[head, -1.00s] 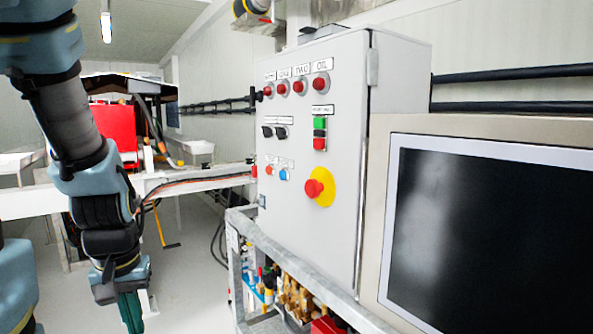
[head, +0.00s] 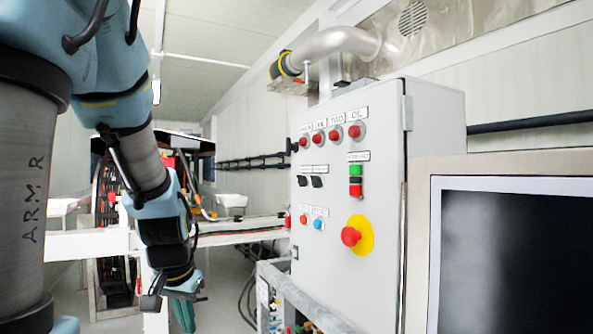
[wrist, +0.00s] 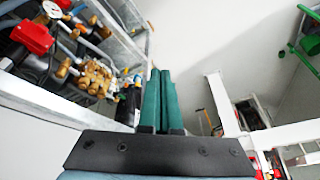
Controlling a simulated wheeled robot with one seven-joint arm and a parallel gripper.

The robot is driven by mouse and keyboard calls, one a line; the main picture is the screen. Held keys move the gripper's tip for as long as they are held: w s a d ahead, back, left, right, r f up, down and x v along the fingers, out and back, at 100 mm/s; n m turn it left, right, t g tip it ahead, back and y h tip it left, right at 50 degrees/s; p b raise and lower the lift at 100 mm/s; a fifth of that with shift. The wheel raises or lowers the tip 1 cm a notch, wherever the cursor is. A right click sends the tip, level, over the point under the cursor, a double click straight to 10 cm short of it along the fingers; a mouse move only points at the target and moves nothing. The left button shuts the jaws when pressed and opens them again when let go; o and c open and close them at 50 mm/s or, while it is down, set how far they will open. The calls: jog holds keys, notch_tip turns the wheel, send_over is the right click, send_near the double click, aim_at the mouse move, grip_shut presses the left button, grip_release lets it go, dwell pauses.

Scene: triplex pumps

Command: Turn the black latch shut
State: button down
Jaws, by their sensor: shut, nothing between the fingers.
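A pale grey control cabinet (head: 345,230) stands right of centre in the head view. Two small black switches (head: 310,181) sit on its front, left of the green and red buttons. I cannot tell which of these is the black latch. My gripper (head: 185,316) hangs left of the cabinet, pointing down, apart from it. In the wrist view its green fingers (wrist: 159,72) are together and empty.
A red emergency knob (head: 351,236) sticks out of the cabinet front. A dark monitor (head: 505,260) stands at the right. A metal frame (head: 310,310) is below the cabinet.

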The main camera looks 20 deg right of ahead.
jog(key=w+d+r+m+t+h+b, duration=0.1)
jog(key=w+d+r+m+t+b, duration=0.3)
jog(key=w, duration=0.3)
jog(key=m+t+h+b, duration=0.75)
jog(key=m+b, duration=0.65)
jog(key=m, duration=0.2)
send_near(288, 138)
jog(key=d+v, duration=0.1)
jog(key=v, duration=0.2)
jog(key=shift+s+a+f+g, duration=0.15)
jog(key=shift+s+a+g, duration=0.1)
jog(key=shift+g, duration=0.1)
jog(key=p+x, duration=0.5)
jog(key=x, duration=0.4)
jog(key=shift+d, duration=0.1)
jog(key=shift+w+d, duration=0.25)
jog(key=shift+w, duration=0.1)
jog(key=shift+p, duration=0.5)
